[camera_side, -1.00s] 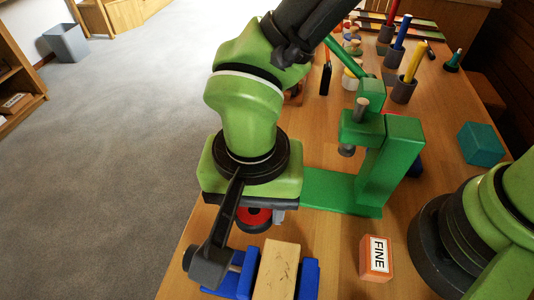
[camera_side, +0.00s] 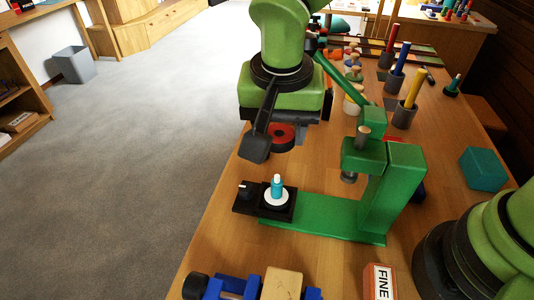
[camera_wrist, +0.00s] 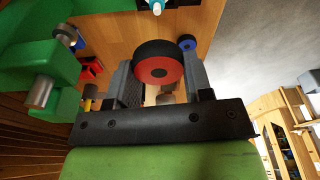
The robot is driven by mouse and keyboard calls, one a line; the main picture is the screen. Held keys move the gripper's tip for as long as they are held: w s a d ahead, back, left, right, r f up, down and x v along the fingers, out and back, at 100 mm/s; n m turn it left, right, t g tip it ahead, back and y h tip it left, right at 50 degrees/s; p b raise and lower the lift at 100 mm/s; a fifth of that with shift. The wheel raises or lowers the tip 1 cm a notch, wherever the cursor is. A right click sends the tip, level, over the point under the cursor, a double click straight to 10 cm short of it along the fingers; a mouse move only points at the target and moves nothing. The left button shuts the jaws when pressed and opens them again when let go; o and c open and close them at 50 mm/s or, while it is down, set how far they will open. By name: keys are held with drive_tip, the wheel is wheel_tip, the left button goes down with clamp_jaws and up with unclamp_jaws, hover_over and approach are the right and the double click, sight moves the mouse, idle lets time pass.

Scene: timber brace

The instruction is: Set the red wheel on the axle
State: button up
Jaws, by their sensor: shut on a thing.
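The red wheel (camera_side: 281,138), with a black tyre and a red hub face, is held under my wrist in the side view. In the wrist view the wheel (camera_wrist: 158,68) sits between the two jaws of my gripper (camera_wrist: 157,76), which are shut on it. A short teal upright peg (camera_side: 277,184), which looks like the axle, stands on a white disc (camera_side: 277,200) on a black base. The wheel is behind and above the peg, apart from it. The peg's pale tip (camera_wrist: 157,6) shows at the top edge of the wrist view.
A green clamp-like frame (camera_side: 393,185) stands right of the peg. A teal block (camera_side: 483,168) and cups with coloured rods (camera_side: 403,116) stand to the right and back.

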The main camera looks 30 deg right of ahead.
drive_tip(key=shift+f, duration=0.15)
drive_tip(key=shift+f, duration=2.8)
drive_tip(key=shift+f, duration=1.3)
drive_tip(key=o, duration=1)
drive_tip(key=shift+o, duration=0.2)
drive_tip(key=r, duration=0.3)
drive_tip(key=s+r, duration=0.1)
drive_tip(key=r, duration=0.2)
drive_tip(key=a+r, duration=0.1)
drive_tip(key=r, duration=0.2)
drive_tip(key=shift+s+r, duration=0.2)
drive_tip(key=shift+r, duration=0.2)
